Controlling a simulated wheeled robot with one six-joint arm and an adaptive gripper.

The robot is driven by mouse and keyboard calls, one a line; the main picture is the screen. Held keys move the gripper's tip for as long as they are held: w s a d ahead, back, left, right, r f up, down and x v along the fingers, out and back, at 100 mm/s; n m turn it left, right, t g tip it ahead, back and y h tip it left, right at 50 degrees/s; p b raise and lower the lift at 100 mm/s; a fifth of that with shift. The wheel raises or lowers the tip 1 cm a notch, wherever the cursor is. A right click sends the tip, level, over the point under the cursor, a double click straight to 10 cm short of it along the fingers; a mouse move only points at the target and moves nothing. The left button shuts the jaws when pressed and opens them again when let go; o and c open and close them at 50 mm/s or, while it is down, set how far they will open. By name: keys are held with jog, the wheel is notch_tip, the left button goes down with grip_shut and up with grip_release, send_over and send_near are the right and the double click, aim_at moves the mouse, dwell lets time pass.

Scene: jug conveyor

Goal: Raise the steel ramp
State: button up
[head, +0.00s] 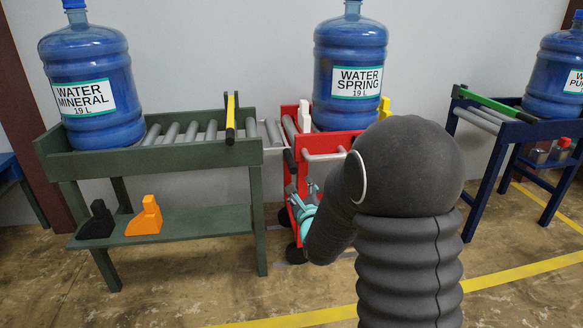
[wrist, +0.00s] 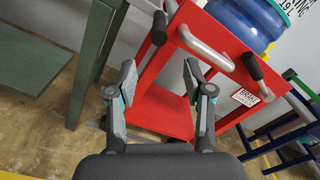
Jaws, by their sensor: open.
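A short grey metal piece (head: 273,133) fills the gap between the green roller stand (head: 190,155) and the red cart (head: 330,142). It looks like the steel ramp, but it is small and I cannot tell its tilt. My gripper (head: 303,210) is below it, low beside the red cart, partly hidden by my dark arm. In the wrist view my gripper (wrist: 159,80) is open and empty, its fingers spread in front of the cart's red frame. I cannot make out the ramp in the wrist view.
A spring water jug (head: 350,65) stands on the red cart and a mineral water jug (head: 92,85) on the green stand. A yellow-black bar (head: 231,118) crosses its rollers. A blue stand (head: 490,125) is at right. Floor in front is clear.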

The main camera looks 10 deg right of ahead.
aim_at(292, 166)
jog(key=w+p, duration=0.1)
jog(key=w, duration=1.2)
jog(key=shift+w, duration=0.3)
grip_shut()
